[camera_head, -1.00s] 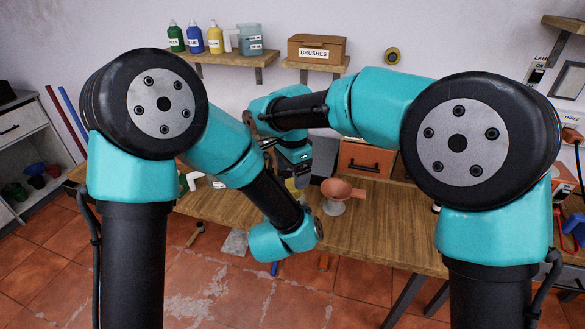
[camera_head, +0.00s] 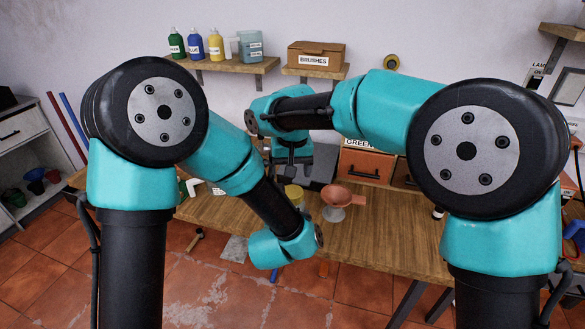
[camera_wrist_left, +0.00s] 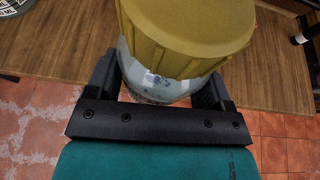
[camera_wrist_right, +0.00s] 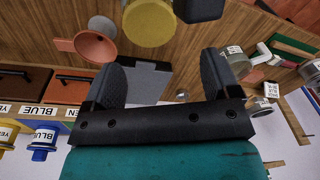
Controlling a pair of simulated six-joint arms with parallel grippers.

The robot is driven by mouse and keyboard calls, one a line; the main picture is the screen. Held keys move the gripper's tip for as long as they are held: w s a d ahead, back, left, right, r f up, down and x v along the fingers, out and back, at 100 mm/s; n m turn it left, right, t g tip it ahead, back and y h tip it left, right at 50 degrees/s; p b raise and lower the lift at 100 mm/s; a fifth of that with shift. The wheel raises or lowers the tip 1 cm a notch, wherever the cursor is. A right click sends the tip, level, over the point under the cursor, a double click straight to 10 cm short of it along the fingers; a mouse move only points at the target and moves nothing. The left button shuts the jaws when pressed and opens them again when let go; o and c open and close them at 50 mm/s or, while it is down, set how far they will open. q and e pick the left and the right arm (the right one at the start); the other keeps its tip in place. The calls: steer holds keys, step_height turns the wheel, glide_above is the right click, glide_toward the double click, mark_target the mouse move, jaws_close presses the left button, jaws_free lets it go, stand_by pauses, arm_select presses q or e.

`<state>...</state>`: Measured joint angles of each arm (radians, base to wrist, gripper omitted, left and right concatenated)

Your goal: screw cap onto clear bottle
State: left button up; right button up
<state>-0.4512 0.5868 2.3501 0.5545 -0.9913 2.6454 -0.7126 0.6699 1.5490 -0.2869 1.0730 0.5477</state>
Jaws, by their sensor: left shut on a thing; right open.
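The clear bottle (camera_wrist_left: 158,85) stands between the fingers of my left gripper (camera_wrist_left: 160,92), which is shut on it. The yellow cap (camera_wrist_left: 188,35) sits on top of the bottle; how tightly it is seated I cannot tell. The cap also shows in the head view (camera_head: 294,194) and near the top edge of the right wrist view (camera_wrist_right: 150,22). My right gripper (camera_wrist_right: 163,78) is open and empty, above and apart from the cap. In the head view my left gripper is mostly hidden behind its own arm.
An orange funnel (camera_head: 340,195) in a pale holder stands on the wooden bench (camera_head: 385,225), right of the bottle. Drawers (camera_head: 365,165) stand behind it.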

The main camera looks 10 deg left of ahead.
steer(key=n, duration=0.4)
steer(key=shift+w+a+r, duration=0.15)
steer(key=shift+w+r, duration=0.05)
steer(key=shift+r, duration=0.05)
steer(key=n, duration=0.5)
steer(key=shift+w+a+r+y, duration=0.1)
steer(key=shift+w+r+y, duration=0.1)
steer(key=shift+r+y, duration=0.1)
steer(key=n, duration=0.3)
steer(key=shift+r+n, duration=0.15)
steer(key=shift+n, duration=0.25)
steer(key=n, duration=0.3)
steer(key=shift+s+n, duration=0.1)
steer(key=shift+n, duration=0.3)
steer(key=n, duration=0.5)
steer(key=shift+s+d, duration=0.25)
steer(key=n, duration=0.3)
steer(key=shift+s+d+n+h, duration=0.1)
steer(key=shift+s+n+h, duration=0.1)
steer(key=shift+n+h, duration=0.2)
steer(key=n, duration=0.5)
steer(key=shift+s+d+g, duration=0.15)
steer(key=shift+s+g, duration=0.1)
steer(key=shift+g, duration=0.05)
steer(key=n, duration=0.5)
steer(key=shift+s+d+h, duration=0.15)
steer(key=shift+s+h, duration=0.1)
steer(key=shift+h, duration=0.05)
